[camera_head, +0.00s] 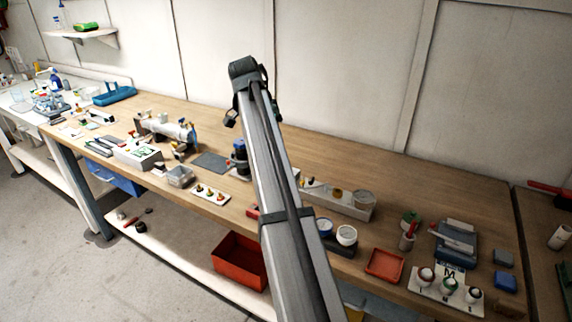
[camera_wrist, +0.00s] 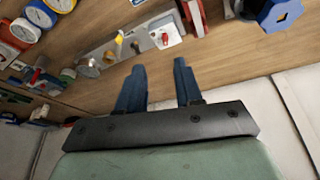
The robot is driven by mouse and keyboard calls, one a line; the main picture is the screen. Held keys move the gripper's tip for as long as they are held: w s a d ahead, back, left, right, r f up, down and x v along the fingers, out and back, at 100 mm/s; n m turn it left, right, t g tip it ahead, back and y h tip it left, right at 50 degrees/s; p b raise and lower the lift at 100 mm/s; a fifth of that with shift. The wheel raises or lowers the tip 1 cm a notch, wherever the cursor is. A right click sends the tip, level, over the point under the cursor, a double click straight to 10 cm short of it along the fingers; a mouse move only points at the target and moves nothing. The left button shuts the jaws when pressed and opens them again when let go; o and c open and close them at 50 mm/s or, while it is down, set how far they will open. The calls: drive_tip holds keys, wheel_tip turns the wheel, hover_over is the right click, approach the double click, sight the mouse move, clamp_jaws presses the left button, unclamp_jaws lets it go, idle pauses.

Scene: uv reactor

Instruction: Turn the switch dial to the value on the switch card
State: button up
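My gripper (camera_wrist: 158,65) shows in the wrist view with two blue fingers apart and nothing between them. It is above the wooden bench, with its fingertips toward a long grey panel (camera_wrist: 121,47). On this panel are round metal and brass knobs (camera_wrist: 89,69) and a white plate (camera_wrist: 155,29) with a small red pointer (camera_wrist: 165,38). This plate may be the switch dial, but I cannot read its marks. No switch card can be made out for certain. In the head view the grey panel (camera_head: 345,207) is partly behind my arm, and my gripper cannot be made out.
Round gauges (camera_wrist: 25,30) stand left of the panel in the wrist view; a blue part (camera_wrist: 281,12) is at upper right. In the head view, a white board with knobs (camera_head: 421,287), a card marked M (camera_head: 450,273) and a red tray (camera_head: 384,265) are at right.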

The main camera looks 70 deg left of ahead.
drive_tip(key=x, duration=0.4)
drive_tip(key=a+x, duration=0.1)
drive_tip(key=x, duration=0.4)
drive_tip(key=w+x, duration=0.1)
drive_tip(key=x, duration=0.3)
drive_tip(key=shift+w+a+f, duration=0.1)
drive_tip(key=shift+a+f, duration=0.05)
drive_tip(key=shift+a, duration=0.05)
clamp_jaws()
